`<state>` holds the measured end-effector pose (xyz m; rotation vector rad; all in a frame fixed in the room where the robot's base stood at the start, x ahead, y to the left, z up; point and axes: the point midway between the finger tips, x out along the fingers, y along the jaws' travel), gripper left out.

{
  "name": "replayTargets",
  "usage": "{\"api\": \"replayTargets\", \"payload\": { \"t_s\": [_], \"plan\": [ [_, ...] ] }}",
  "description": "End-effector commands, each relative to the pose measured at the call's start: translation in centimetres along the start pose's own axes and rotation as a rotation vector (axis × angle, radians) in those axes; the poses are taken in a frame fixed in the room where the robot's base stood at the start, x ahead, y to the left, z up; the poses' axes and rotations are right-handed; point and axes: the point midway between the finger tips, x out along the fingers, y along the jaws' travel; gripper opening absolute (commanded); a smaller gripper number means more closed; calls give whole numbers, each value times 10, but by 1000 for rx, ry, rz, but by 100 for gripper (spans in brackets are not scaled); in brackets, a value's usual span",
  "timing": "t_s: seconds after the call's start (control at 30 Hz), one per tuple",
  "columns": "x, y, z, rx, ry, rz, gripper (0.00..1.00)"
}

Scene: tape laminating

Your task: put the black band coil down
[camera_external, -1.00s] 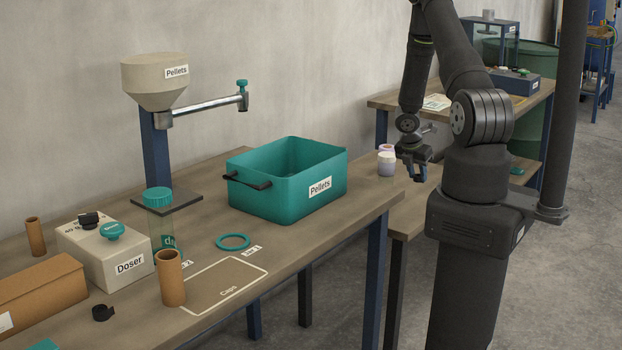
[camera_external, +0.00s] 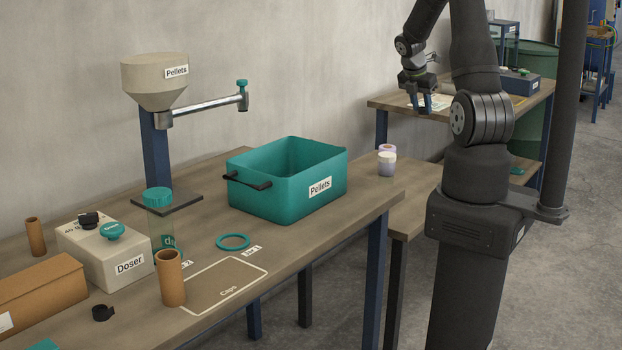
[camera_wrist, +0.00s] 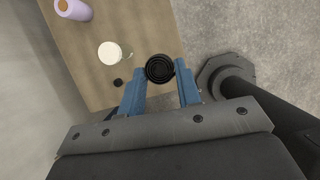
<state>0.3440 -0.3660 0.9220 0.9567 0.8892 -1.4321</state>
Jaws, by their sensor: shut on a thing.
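The black band coil (camera_wrist: 160,69) shows in the wrist view as a round spiral between the two blue fingertips. My gripper (camera_wrist: 160,75) is shut on it and holds it in the air. In the external view my gripper (camera_external: 423,106) hangs at the upper right, fingers down, in front of the rear table. The coil is too small or hidden to make out there. Below it in the wrist view lies the wooden low table (camera_wrist: 95,62), which also shows in the external view (camera_external: 405,214). Another black coil (camera_external: 103,312) lies on the front bench.
The table edge and floor lie close right of the coil in the wrist view. A teal Pellets box (camera_external: 287,185) stands on the bench.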

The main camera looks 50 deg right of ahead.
Motion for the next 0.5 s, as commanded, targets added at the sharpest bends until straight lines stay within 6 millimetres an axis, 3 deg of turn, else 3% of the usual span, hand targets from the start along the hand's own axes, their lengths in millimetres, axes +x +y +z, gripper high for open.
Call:
{"api": "replayTargets", "payload": {
  "t_s": [0.07, 0.27, 0.5],
  "plan": [
    [-15, 0, 6, 2, -2, 4, 10],
    [-25, 29, -21, -76, 0, 32, 10],
    [-46, 74, -74, -208, 0, 87, 10]
  ]
}}
